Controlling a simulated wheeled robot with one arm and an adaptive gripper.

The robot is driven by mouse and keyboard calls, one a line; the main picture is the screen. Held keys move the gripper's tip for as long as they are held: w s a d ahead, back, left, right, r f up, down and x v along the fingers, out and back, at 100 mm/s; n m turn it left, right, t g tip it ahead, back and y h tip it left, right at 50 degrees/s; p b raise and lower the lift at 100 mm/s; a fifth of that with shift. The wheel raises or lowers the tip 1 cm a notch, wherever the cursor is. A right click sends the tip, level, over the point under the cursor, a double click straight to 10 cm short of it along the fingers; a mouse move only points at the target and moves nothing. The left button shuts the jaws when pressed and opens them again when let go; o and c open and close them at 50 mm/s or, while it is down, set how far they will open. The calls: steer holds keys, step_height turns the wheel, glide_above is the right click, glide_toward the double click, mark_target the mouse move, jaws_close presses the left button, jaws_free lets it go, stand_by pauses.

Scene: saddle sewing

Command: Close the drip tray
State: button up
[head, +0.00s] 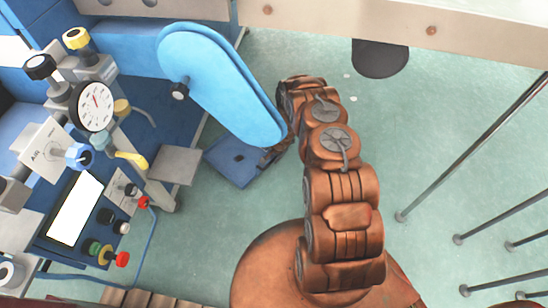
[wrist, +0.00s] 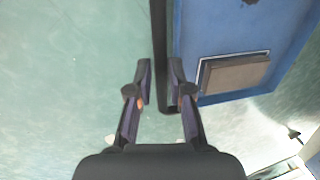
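A flat blue piece (head: 232,163), which looks like the drip tray, sticks out low beside the blue machine in the head view. A blue panel (wrist: 225,30), probably the same piece, fills the upper right of the wrist view, with a dark bar (wrist: 159,50) along its left edge. My gripper (wrist: 160,72) is open, its two fingertips apart on either side of the bar's line. I cannot tell whether they touch it. In the head view, my gripper (head: 272,156) is mostly hidden by the blue padded piece and my arm.
The long blue padded piece (head: 222,82) overhangs my wrist closely. A gauge (head: 95,106), knobs and a panel with a white screen (head: 75,209) stand left. A grey plate (head: 175,165) juts out nearby. Metal rods (head: 470,150) stand right. Green floor (head: 430,110) is open between.

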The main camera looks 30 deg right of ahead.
steer(key=shift+o, duration=1.3)
step_height(320, 180, up, 12)
steer(key=s+d, duration=0.1)
steer(key=s, duration=0.1)
steer(key=shift+s+f, duration=0.1)
steer(key=shift+f, duration=0.05)
